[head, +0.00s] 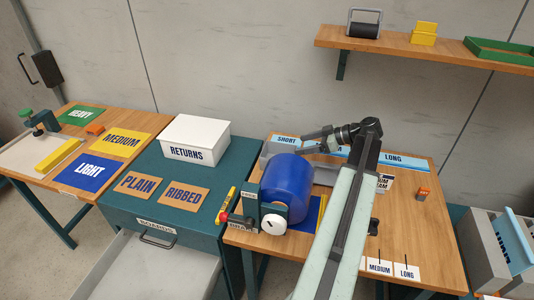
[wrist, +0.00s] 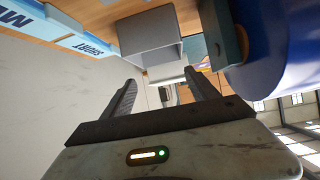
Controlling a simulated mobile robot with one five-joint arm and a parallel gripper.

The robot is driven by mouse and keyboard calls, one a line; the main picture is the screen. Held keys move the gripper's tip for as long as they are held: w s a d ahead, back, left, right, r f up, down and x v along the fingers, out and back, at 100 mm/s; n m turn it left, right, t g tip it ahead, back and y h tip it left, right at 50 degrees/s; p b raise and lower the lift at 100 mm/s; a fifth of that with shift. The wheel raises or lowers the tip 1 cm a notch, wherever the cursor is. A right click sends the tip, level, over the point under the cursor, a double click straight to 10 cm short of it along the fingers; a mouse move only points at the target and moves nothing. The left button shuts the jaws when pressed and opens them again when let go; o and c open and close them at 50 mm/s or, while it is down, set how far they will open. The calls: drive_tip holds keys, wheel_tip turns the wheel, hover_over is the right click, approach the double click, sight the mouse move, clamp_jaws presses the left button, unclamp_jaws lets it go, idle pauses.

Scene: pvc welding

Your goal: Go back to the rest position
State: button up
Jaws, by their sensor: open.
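My gripper (head: 306,141) is at the back of the right-hand workbench (head: 410,215), above and behind the blue drum (head: 288,188). My arm rises from the lower middle of the head view and bends left at its elbow. In the wrist view, my gripper (wrist: 160,88) has its two fingers spread apart, with nothing visible between them. A grey open box (wrist: 150,45) lies beyond the fingers, and the blue drum (wrist: 290,45) is close on the right. The arm hides part of the bench.
The white RETURNS box (head: 195,140) stands on the teal cabinet (head: 135,205), whose drawer (head: 155,265) is open. A wall shelf (head: 400,48) holds a green tray (head: 500,50). An orange block (head: 423,193) sits on the bench's right side, with bare wood around it.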

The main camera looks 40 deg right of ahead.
drive_tip(key=w+a+n+g+y+p, duration=0.1)
drive_tip(key=w+a+n+g, duration=0.1)
drive_tip(key=w+a, duration=0.6)
drive_tip(key=w+a+n+g+y+p, duration=0.1)
drive_tip(key=w+a+n, duration=0.15)
drive_tip(key=a, duration=0.85)
drive_tip(key=w+a+n+g+y+p, duration=0.1)
drive_tip(key=w+a+g+y, duration=0.1)
drive_tip(key=w+a, duration=0.65)
drive_tip(key=s+a+f+g+h+p, duration=0.1)
drive_tip(key=s+a+f+g+h, duration=0.15)
drive_tip(key=a, duration=1.15)
drive_tip(key=s+a+f+g+h+p, duration=0.1)
drive_tip(key=s+a+f+g+h, duration=0.15)
drive_tip(key=a, duration=1.15)
drive_tip(key=s+d+f+m+h, duration=0.2)
drive_tip(key=s+d+m+h, duration=0.2)
drive_tip(key=m, duration=0.7)
drive_tip(key=shift+s+d+g+h, duration=0.2)
drive_tip(key=shift+d+g+h, duration=0.1)
drive_tip(key=shift+d+h, duration=0.25)
drive_tip(key=shift+f, duration=0.1)
